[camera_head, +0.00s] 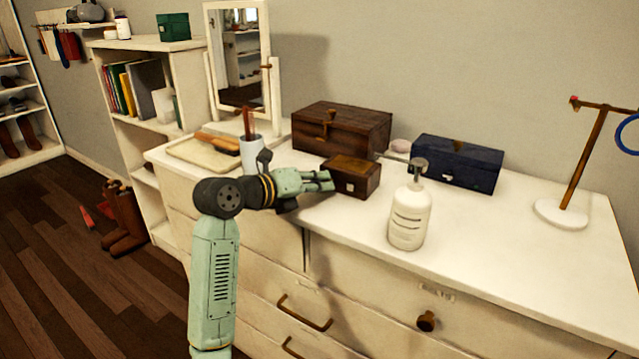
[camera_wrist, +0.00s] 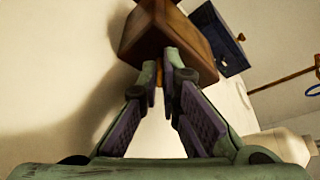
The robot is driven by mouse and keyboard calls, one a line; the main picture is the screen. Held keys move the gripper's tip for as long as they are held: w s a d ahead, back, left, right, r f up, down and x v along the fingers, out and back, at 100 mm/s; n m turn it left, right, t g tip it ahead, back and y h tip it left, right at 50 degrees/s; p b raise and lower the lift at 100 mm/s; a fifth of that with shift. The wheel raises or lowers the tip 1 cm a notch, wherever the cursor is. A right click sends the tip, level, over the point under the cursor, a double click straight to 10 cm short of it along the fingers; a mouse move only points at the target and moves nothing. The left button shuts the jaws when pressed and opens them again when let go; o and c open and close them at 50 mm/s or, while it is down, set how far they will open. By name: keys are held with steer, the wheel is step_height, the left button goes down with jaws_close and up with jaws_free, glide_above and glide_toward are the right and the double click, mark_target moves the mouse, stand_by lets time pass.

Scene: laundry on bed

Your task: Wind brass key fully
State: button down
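A small brown wooden box (camera_head: 357,172) sits on the white dresser top; it also shows in the wrist view (camera_wrist: 168,30). My gripper (camera_head: 328,181) reaches in from the left, its fingertips at the box's left side. In the wrist view my gripper (camera_wrist: 162,68) has its fingers brought close together at the box's side face. A small brass-coloured piece (camera_wrist: 160,77), which looks like the key, shows between the fingertips. Most of it is hidden by the fingers, so its turn angle cannot be told.
A white pump bottle (camera_head: 409,218) stands in front right of the box. A larger wooden chest (camera_head: 341,128) and a dark blue box (camera_head: 457,163) stand behind. A cup (camera_head: 252,153) and tray (camera_head: 190,152) are left. The dresser's right front (camera_head: 500,235) is clear.

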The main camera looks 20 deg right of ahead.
steer(key=shift+s+m+t+y+b, duration=0.1)
steer(key=shift+m+t+y+b, duration=0.35)
steer(key=shift+m+b, duration=0.6)
steer(key=m+y+b, duration=0.1)
steer(key=b, duration=0.1)
steer(key=m+t+b, duration=0.1)
steer(key=m+b, duration=0.1)
steer(key=shift+s+d+f+y, duration=0.1)
steer(key=shift+s+d+y, duration=0.1)
steer(key=shift+y, duration=0.15)
steer(key=m+t+b, duration=0.1)
steer(key=b, duration=0.1)
steer(key=m+t+y+b, duration=0.1)
steer(key=m+b, duration=0.1)
steer(key=b, duration=0.1)
steer(key=shift+s+d, duration=0.15)
steer(key=shift+s, duration=0.05)
steer(key=m+t+b, duration=0.1)
steer(key=b, duration=0.2)
steer(key=shift+d+m+y, duration=0.1)
steer(key=shift+m+y, duration=0.15)
steer(key=shift+y, duration=0.15)
steer(key=shift+r, duration=0.2)
steer(key=c, duration=1.8)
jaws_free()
